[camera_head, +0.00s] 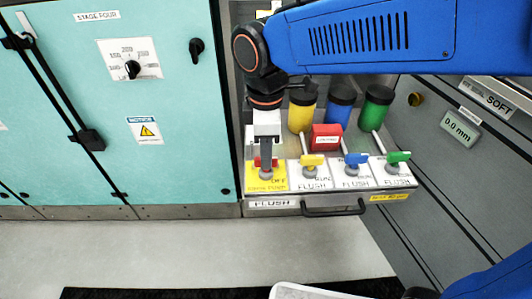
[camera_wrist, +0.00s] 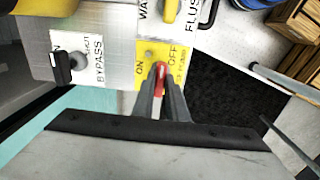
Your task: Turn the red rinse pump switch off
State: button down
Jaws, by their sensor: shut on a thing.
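The red rinse pump switch (camera_wrist: 161,76) stands on a yellow plate marked ON and OFF (camera_wrist: 178,78). My gripper (camera_wrist: 161,92) is shut on the red handle, with one finger on each side. It also shows in the head view (camera_head: 266,168), pointing down over the switch. In the wrist view the handle lies between the ON and OFF words; its exact setting is hard to tell. The fingers hide part of it.
Yellow (camera_head: 313,160), blue (camera_head: 356,159) and green (camera_head: 398,156) switches stand in a row to the right. A red box (camera_head: 326,137) and coloured bottles stand behind. A black handle (camera_head: 334,210) is on the panel front. A black bypass knob (camera_wrist: 63,66) is in the wrist view.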

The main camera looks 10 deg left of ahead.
jog(key=c, duration=1.8)
grip_release()
jog(key=shift+o, duration=0.2)
jog(key=shift+r, duration=0.1)
notch_tip(320, 180, up, 17)
jog(key=shift+r, duration=0.1)
